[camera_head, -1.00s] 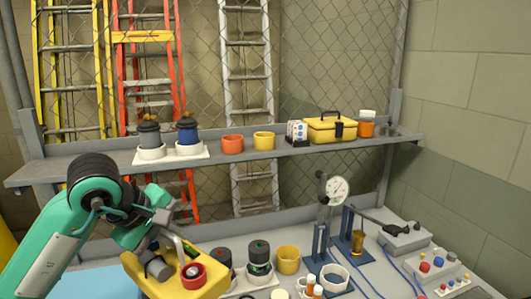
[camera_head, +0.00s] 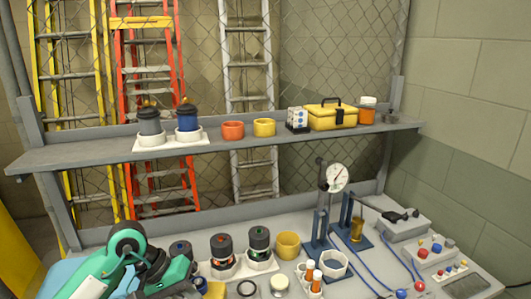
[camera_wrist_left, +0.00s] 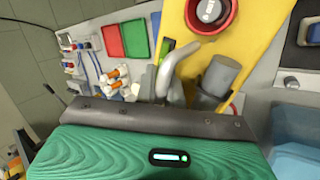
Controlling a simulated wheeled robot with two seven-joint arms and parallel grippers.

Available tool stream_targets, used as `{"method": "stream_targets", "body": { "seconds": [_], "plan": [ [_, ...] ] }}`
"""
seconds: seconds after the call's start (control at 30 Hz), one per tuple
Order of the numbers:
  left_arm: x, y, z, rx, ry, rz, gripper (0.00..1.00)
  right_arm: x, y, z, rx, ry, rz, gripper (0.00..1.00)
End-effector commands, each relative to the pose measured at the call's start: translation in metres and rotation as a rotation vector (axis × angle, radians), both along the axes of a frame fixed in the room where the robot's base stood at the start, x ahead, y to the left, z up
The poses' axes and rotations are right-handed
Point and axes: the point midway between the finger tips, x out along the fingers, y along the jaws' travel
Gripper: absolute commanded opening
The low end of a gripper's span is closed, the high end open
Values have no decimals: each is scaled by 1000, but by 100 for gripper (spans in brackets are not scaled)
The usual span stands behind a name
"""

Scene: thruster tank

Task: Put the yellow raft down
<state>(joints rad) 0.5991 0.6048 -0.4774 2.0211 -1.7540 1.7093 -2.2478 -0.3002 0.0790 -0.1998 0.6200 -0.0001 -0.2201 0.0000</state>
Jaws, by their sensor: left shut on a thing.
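The yellow raft (camera_wrist_left: 245,32) fills the upper right of the left wrist view, close beyond my left gripper (camera_wrist_left: 174,86). It carries a red round cup (camera_wrist_left: 211,10) and a grey cylinder (camera_wrist_left: 220,76). A bent grey handle-like piece (camera_wrist_left: 172,62) stands by its edge at the gripper. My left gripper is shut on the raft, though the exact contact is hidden. In the head view only a small part of the raft (camera_head: 215,291) shows at the bottom edge, beside my left gripper (camera_head: 180,277). Whether it touches the table cannot be told. My right gripper is not in view.
Two dark canisters (camera_head: 222,247) stand in a white holder, with a yellow cup (camera_head: 288,245) to their right. A dial gauge stand (camera_head: 324,205) and wired control boxes (camera_head: 436,252) fill the right side. A grey shelf (camera_head: 85,150) with jars and cups spans the back.

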Motion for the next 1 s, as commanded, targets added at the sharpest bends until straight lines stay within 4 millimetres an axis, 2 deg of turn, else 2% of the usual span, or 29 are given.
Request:
{"method": "stream_targets", "body": {
  "seconds": [0.07,0.63,1.0],
  "plan": [
    [-3,-1,-6,-1,2,-27,0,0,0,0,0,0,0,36],
    [3,57,-12,2,0,47,0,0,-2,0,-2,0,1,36],
    [3,61,-12,-1,0,52,0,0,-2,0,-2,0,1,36]
  ]
}}
